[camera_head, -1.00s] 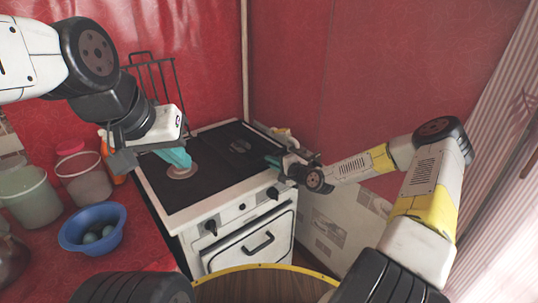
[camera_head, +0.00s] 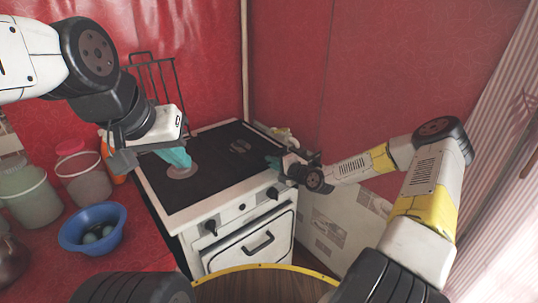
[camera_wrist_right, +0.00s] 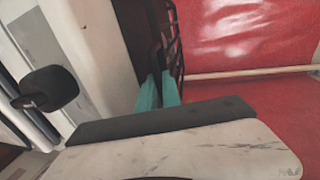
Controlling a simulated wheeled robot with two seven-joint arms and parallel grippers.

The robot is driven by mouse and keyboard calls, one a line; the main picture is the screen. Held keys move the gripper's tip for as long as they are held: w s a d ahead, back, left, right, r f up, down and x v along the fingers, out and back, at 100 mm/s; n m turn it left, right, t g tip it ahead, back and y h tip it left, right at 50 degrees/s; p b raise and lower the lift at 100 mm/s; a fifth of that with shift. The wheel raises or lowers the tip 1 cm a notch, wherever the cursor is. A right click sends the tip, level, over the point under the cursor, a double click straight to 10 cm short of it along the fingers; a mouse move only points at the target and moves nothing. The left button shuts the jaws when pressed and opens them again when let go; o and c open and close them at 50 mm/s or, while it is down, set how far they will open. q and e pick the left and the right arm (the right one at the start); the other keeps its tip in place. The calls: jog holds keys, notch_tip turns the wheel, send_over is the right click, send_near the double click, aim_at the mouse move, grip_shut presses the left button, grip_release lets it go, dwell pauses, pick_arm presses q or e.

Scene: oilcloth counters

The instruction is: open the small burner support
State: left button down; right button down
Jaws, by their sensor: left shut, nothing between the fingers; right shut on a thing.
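The cooker (camera_head: 222,205) is white with a black top. A round burner (camera_head: 182,171) shows at its front left and a second burner (camera_head: 240,146) farther right. My left gripper (camera_head: 178,157) is shut and empty above the front-left burner. My right gripper (camera_head: 276,162) is at the right edge of the black top. In the right wrist view its teal fingers (camera_wrist_right: 158,92) are shut at a dark grille (camera_wrist_right: 174,42), which appears to be the small burner support. The gripper hides much of the contact.
A black wire grate (camera_head: 152,83) stands upright at the cooker's back left. A blue bowl (camera_head: 92,228) and several containers, including a pale bucket (camera_head: 84,180), stand on the red counter at left. Red walls close off the back.

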jog(key=shift+r, duration=0.1)
jog(key=w+a+r+g+h, duration=0.1)
jog(key=w+a+r+g, duration=0.1)
jog(key=r, duration=0.9)
jog(key=w+a+r+g+h, duration=0.2)
jog(key=w+r, duration=0.2)
jog(key=r, duration=0.7)
jog(key=shift+a+g, duration=0.2)
jog(key=shift+g, duration=0.1)
jog(key=shift+r, duration=0.1)
